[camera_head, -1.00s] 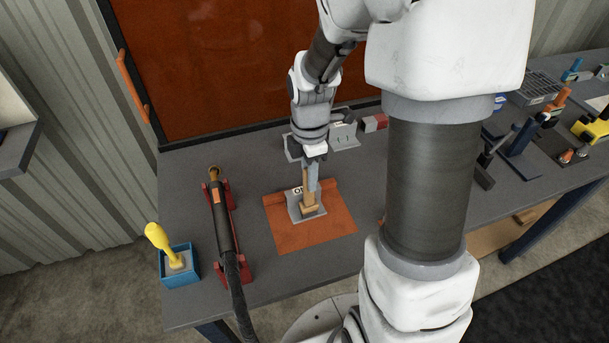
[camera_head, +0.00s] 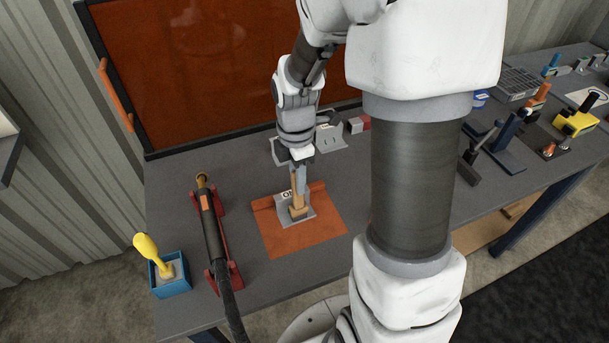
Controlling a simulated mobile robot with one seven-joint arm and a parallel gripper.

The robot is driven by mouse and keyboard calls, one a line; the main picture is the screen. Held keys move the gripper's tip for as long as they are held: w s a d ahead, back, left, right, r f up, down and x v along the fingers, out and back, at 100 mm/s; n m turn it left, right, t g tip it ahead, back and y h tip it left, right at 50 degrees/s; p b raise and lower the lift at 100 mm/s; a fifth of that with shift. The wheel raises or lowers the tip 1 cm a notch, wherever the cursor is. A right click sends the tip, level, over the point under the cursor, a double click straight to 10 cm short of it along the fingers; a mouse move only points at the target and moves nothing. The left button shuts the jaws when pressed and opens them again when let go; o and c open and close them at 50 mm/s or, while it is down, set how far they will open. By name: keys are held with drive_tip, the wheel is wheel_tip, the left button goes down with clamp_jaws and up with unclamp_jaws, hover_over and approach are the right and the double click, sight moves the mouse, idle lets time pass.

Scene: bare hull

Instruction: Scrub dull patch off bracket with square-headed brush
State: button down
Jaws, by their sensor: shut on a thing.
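My gripper (camera_head: 300,172) is shut on the wooden handle of a brush (camera_head: 297,201), held upright with its head down over the grey metal bracket (camera_head: 309,217). The brush head appears to meet the bracket's flat face, but I cannot tell contact for sure. The bracket lies on an orange mat (camera_head: 318,236) and has a white label with dark letters on its back part. The dull patch cannot be made out; the brush covers part of the bracket.
A dark torch (camera_head: 211,228) lies in a red cradle left of the mat. A blue box (camera_head: 172,283) with a yellow-handled tool stands at the front left corner. Another grey bracket (camera_head: 331,137) lies behind. Several clamps and tools fill the right side. An orange screen rises behind the table.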

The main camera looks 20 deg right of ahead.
drive_tip(key=a, duration=0.3)
drive_tip(key=shift+s, duration=0.1)
idle(0.3)
drive_tip(key=shift+r, duration=0.1)
wheel_tip(320, 180, up, 8)
drive_tip(key=p, duration=0.6)
drive_tip(key=shift+p, duration=0.4)
